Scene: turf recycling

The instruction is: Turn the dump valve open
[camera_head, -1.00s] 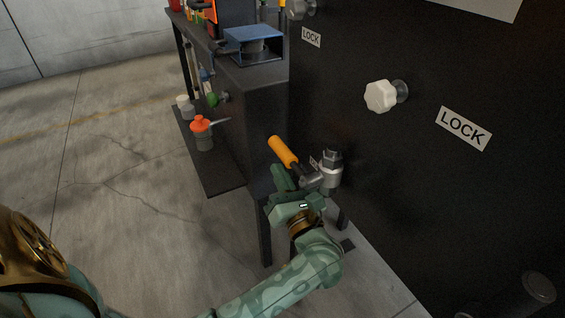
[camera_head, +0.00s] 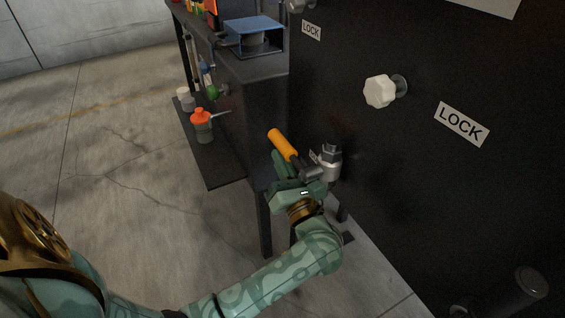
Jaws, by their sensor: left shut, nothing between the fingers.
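The dump valve (camera_head: 328,160) is a metal fitting low on the black machine panel. Its lever ends in an orange handle (camera_head: 283,145) that slants up and to the left, away from the panel. My left gripper (camera_head: 284,172), pale green, is shut and empty, right beside the lever just below the orange handle. Whether its fingers touch the lever I cannot tell. The gripper hides the lower side of the lever. My right gripper is not in view.
The black panel (camera_head: 430,200) fills the right side, with a white knob (camera_head: 380,91) and a LOCK label (camera_head: 461,124). A dark workbench (camera_head: 255,110) stands behind the valve. The concrete floor at left is clear.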

